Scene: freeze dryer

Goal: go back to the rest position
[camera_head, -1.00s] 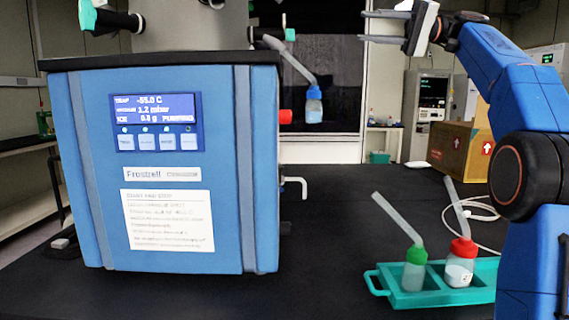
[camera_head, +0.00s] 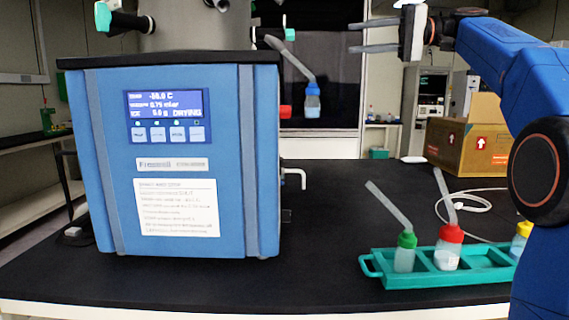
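My gripper (camera_head: 352,37) is in the upper middle of the head view, pointing left. Its two fingers are apart, with nothing between them. It is up and to the right of a blue-capped bottle (camera_head: 313,105), which hangs by a bent grey tube at the freeze dryer's right side. The gripper is clear of the bottle and tube in the picture. The blue freeze dryer (camera_head: 180,200) stands on the black-topped table. Its screen (camera_head: 163,103) reads DRYING.
A green rack (camera_head: 400,282) at front right holds green-capped (camera_head: 405,258), red-capped (camera_head: 449,255) and yellow-capped (camera_head: 522,240) bottles. My arm partly hides the rack's right end. A cardboard box (camera_head: 455,148) and white cable (camera_head: 480,201) lie behind. The middle of the black tabletop (camera_head: 320,215) is bare.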

